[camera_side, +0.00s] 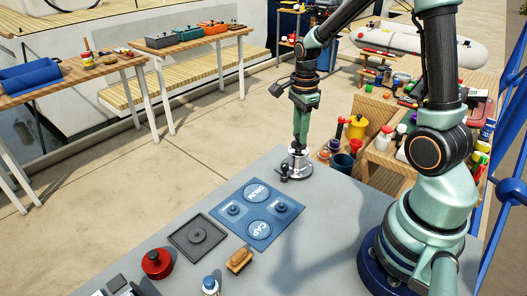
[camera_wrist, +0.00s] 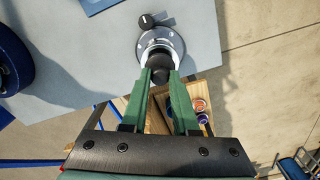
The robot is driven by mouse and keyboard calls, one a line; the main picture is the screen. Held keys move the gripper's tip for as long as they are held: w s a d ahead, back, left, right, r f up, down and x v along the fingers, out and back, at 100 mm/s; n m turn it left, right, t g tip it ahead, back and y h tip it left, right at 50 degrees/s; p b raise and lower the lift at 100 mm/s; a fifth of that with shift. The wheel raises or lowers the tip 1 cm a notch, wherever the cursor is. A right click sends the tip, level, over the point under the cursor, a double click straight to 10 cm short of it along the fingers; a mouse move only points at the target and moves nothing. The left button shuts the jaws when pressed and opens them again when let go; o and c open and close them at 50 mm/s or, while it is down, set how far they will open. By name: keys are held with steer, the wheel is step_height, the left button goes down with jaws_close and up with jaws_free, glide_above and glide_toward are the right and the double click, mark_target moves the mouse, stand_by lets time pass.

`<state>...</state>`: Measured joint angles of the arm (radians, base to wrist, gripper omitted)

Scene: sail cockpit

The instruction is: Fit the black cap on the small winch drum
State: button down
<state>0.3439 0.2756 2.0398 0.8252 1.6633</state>
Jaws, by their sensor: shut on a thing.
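The small winch drum (camera_side: 295,168) is a silvery cylinder on a round grey base near the table's far edge. In the wrist view its shiny side (camera_wrist: 155,45) shows beyond the fingertips. My gripper (camera_side: 299,146) points down right over the drum. In the wrist view my gripper (camera_wrist: 160,75) is shut on a round black piece, which looks like the black cap (camera_wrist: 158,69). The cap is at the top of the drum. I cannot tell whether it is seated or just above, as the fingers hide part of it.
A small black knob (camera_side: 283,172) sits beside the drum. A blue mat (camera_side: 232,215) marked DRUM and CAP lies nearby. A black tray (camera_side: 177,239), a brush (camera_side: 240,260), a red round object (camera_side: 156,263) and a bottle (camera_side: 210,285) stand nearer the front.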

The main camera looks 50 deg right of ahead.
steer(key=shift+f, duration=0.95)
steer(key=shift+c, duration=1)
jaws_free()
steer(key=shift+r, duration=0.1)
steer(key=shift+r, duration=2.4)
steer(key=shift+a+r+n, duration=0.25)
steer(key=shift+r+n, duration=0.15)
steer(key=s+a+r+n+t, duration=0.2)
steer(key=a+r+n, duration=0.3)
steer(key=n, duration=0.6)
steer(key=s+a+r+n+t, duration=0.3)
steer(key=a+n, duration=0.4)
steer(key=n, duration=0.4)
step_height(320, 180, up, 3)
steer(key=shift+s+f+t, duration=0.2)
steer(key=shift+s+t, duration=0.1)
steer(key=shift+s, duration=0.45)
